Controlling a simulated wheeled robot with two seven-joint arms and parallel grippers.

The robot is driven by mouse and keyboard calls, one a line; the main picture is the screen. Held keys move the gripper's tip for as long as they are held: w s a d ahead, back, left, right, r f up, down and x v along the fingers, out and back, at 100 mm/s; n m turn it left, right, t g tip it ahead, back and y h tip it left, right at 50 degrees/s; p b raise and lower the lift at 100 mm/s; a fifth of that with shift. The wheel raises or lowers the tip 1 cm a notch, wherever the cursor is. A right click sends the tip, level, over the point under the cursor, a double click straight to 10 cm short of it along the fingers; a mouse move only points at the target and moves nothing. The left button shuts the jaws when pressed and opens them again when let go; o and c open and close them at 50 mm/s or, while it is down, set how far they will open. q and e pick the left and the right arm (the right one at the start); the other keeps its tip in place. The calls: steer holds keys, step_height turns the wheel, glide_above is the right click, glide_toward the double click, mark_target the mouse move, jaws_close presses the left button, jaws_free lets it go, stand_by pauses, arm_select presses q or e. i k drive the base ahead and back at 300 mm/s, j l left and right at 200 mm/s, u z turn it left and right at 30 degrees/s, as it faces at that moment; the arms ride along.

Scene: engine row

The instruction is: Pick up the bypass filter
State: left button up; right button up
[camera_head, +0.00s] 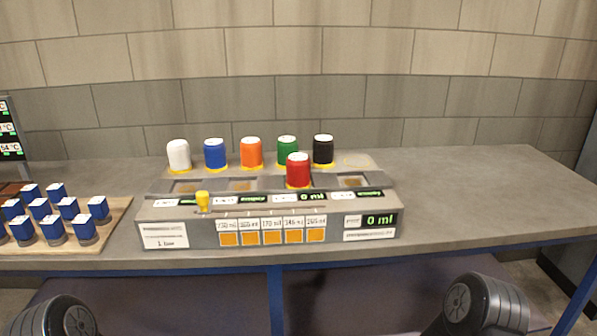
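The back row holds a white canister (178,155), a blue canister (215,153), an orange canister (251,152), a green canister (287,150) and a black canister (323,150). A red canister (298,171) stands in front, between the green and black ones. An empty yellow-marked spot (357,160) is right of the black one. No readable label tells which is the bypass filter. Neither gripper is in view; only dark rounded parts of my arms show at the bottom edge.
The console's front has a yellow knob (203,201), orange squares (271,237) and a display reading 0 ml (380,219). Several blue-and-white blocks stand on a wooden board (110,222) at left. The grey bench (475,185) is clear at right. A brick wall stands behind.

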mark_target(297, 164)
steer(key=i+j, duration=0.3)
steer(key=i+j+z, duration=0.2)
steer(key=z, duration=0.15)
steer(key=i+z, duration=0.1)
steer(key=z, duration=0.8)
